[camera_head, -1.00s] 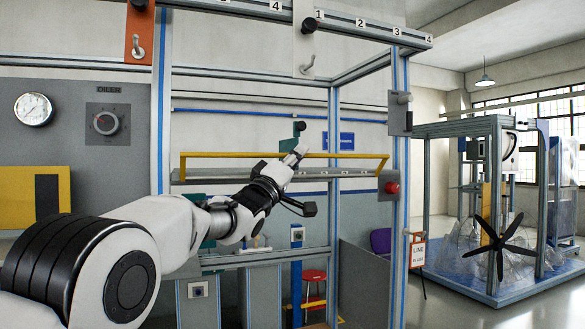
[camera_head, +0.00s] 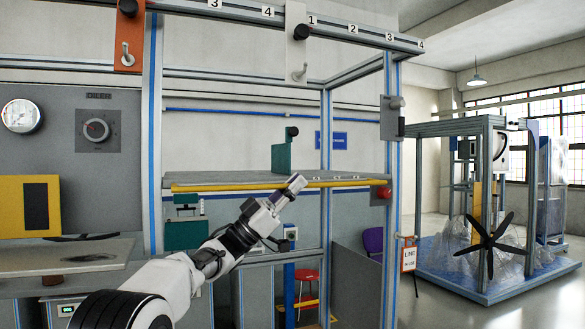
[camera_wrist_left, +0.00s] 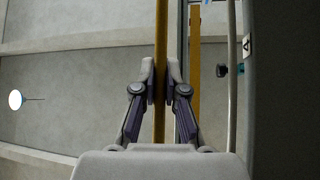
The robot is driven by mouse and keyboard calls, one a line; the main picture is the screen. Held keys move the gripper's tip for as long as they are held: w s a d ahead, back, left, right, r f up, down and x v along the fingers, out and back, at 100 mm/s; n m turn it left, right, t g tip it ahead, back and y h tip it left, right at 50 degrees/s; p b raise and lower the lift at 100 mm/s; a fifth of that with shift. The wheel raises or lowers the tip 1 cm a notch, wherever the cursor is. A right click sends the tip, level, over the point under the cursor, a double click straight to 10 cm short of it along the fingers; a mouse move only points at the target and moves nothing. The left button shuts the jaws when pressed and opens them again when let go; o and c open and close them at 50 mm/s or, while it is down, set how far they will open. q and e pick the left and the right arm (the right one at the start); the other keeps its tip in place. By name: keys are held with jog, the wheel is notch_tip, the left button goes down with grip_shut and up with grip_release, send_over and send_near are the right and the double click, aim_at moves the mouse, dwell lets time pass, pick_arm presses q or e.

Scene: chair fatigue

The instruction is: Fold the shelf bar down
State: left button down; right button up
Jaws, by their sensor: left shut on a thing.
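The yellow shelf bar (camera_head: 225,187) lies level along the front edge of the grey shelf (camera_head: 240,178) in the metal frame. My left gripper (camera_head: 296,184) is at the bar, right of its middle. In the left wrist view, the two fingers of my left gripper (camera_wrist_left: 161,84) are on either side of the yellow bar (camera_wrist_left: 161,35), shut on it. The bar runs straight between the fingers. The fingertips are small in the head view. My right gripper is not in view.
A red button (camera_head: 380,193) is on the frame's right post, close to the bar's right end. A green block (camera_head: 285,155) stands at the shelf's back. A red stool (camera_head: 306,276) is below. A grey worktop (camera_head: 75,255) is at the left.

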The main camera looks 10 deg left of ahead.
pick_arm(q)
jog(key=shift+f+m+g+h+p, duration=0.2)
jog(key=shift+m+g+p, duration=0.3)
jog(key=shift+m+g, duration=0.4)
jog(key=shift+f+m+g+h+p, duration=0.1)
jog(key=shift+f+m+g+p, duration=0.25)
jog(key=shift+m+g, duration=0.55)
jog(key=shift+r, duration=0.1)
jog(key=c, duration=1.2)
grip_release()
jog(key=shift+w+d, duration=0.1)
jog(key=shift+w, duration=0.1)
jog(key=v, duration=1.2)
jog(key=shift+d, duration=0.1)
